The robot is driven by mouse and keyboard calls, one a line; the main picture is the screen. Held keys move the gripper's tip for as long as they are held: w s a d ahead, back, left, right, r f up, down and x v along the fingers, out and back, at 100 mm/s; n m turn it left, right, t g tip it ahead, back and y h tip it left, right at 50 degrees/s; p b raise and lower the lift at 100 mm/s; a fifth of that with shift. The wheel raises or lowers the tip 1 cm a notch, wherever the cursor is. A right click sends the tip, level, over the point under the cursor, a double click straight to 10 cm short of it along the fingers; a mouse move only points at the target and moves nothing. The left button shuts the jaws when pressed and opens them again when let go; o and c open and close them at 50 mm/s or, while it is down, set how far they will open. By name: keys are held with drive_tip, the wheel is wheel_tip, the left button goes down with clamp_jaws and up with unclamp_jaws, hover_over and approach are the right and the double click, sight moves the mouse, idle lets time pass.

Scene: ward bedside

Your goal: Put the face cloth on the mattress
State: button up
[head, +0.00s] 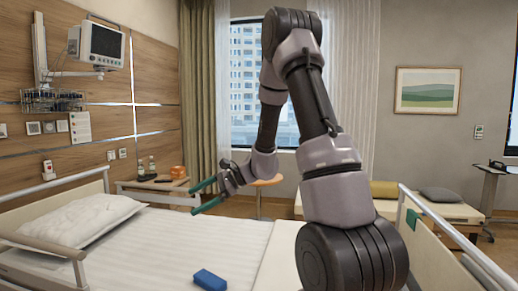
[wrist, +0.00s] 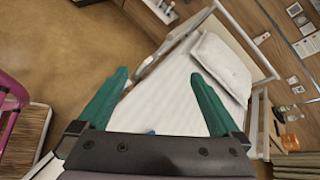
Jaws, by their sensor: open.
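A small blue folded block (head: 209,280), which looks like the face cloth, lies flat on the white mattress (head: 190,240) near the bottom edge of the head view. Only a sliver of blue (wrist: 151,132) shows in the wrist view, just above my gripper's body. The mattress also fills the middle of the wrist view (wrist: 165,105). My gripper (head: 196,198) has two green fingers spread wide with nothing between them. It hangs in the air over the bed, well above the mattress and apart from the blue block. The wrist view shows the open fingers too (wrist: 160,75).
A white pillow (head: 80,220) lies at the bed's head on the left. Bed rails (head: 45,245) stand along the sides. A bedside table (head: 155,186) behind holds bottles and an orange item (head: 178,171). The mattress around the blue block is clear.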

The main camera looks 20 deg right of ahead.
drive_tip(key=s+d+r+n+g+h, duration=0.1)
drive_tip(key=s+r+n+h, duration=0.4)
drive_tip(key=s+r, duration=0.6)
drive_tip(key=s+d+r+n+t+h, duration=0.4)
drive_tip(key=s+d+r, duration=0.4)
drive_tip(key=s, duration=0.4)
drive_tip(key=d+n+h, duration=0.1)
drive_tip(key=n, duration=0.1)
drive_tip(key=shift+s+d+n, duration=0.25)
drive_tip(key=shift+d+n, duration=0.05)
